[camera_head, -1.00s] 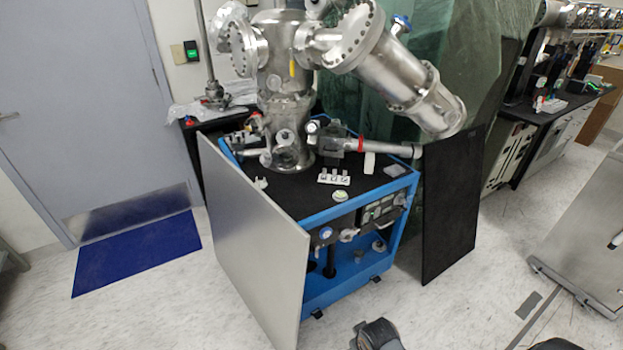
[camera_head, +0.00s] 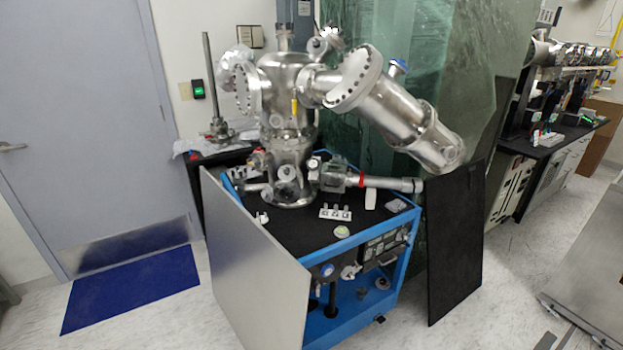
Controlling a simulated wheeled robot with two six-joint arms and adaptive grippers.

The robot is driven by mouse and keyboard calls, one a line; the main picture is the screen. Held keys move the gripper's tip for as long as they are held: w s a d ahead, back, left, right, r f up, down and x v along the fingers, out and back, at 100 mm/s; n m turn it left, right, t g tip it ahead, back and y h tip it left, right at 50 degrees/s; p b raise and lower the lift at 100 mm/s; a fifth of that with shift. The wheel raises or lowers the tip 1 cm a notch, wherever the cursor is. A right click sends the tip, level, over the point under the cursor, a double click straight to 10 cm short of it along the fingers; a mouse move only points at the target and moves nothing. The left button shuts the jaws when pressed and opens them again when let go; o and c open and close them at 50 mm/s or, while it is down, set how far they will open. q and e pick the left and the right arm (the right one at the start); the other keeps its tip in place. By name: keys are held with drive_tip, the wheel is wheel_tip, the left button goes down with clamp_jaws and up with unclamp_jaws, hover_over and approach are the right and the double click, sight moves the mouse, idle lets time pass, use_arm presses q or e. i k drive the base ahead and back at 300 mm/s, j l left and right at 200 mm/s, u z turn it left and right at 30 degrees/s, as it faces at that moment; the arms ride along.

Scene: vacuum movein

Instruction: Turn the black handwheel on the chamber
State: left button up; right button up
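The steel vacuum chamber (camera_head: 289,75) stands upright on the black top of a blue-framed cart (camera_head: 398,262), in the middle of the view. A round flanged port (camera_head: 287,174) faces forward low on the chamber. A thick steel tube (camera_head: 395,103) slopes down to the right from it. I cannot clearly pick out a black handwheel at this size. Neither of my grippers is in view.
A silver panel (camera_head: 250,275) leans at the cart's left front and a black panel (camera_head: 455,245) stands at its right. A blue mat (camera_head: 130,290) lies by the grey door (camera_head: 85,120). A black bench (camera_head: 555,145) stands at the back right.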

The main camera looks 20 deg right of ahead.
sight(313, 165)
drive_tip(key=i+l+u, duration=0.45)
drive_tip(key=l+u, duration=0.2)
drive_tip(key=l, duration=0.25)
drive_tip(key=i+l+u, duration=0.2)
drive_tip(key=l, duration=0.15)
